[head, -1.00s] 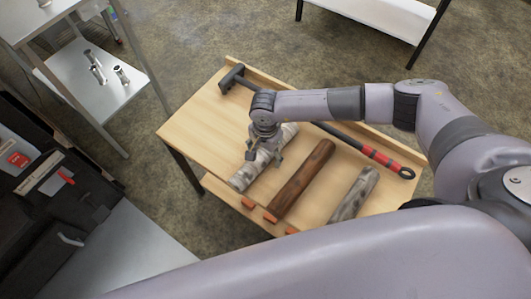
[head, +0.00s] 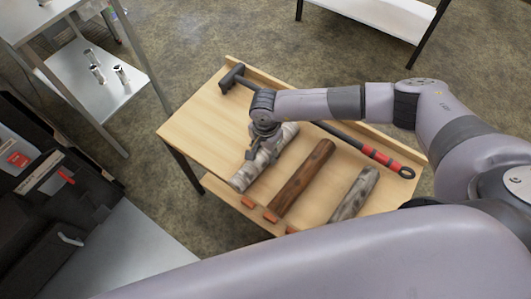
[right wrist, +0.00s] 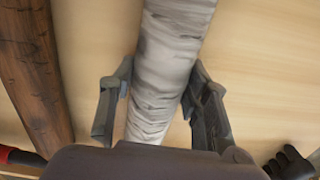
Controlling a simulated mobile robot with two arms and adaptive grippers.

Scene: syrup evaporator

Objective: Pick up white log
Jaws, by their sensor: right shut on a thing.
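The white log (head: 244,177) lies on the wooden table, leftmost of the logs in the head view. It has pale bark with grey streaks. My right gripper (head: 262,152) is over its middle, with the fingers down on both sides of it. In the right wrist view the white log (right wrist: 172,50) runs between the fingers of the right gripper (right wrist: 160,100), which is shut on it. The log still appears to rest on the table. My left gripper is not in view.
A brown log (head: 303,178) and a grey log (head: 354,194) lie to the right on the table (head: 200,125). A black tool with a red grip (head: 373,153) lies along the back edge. A metal shelf (head: 100,90) with small cylinders stands at left.

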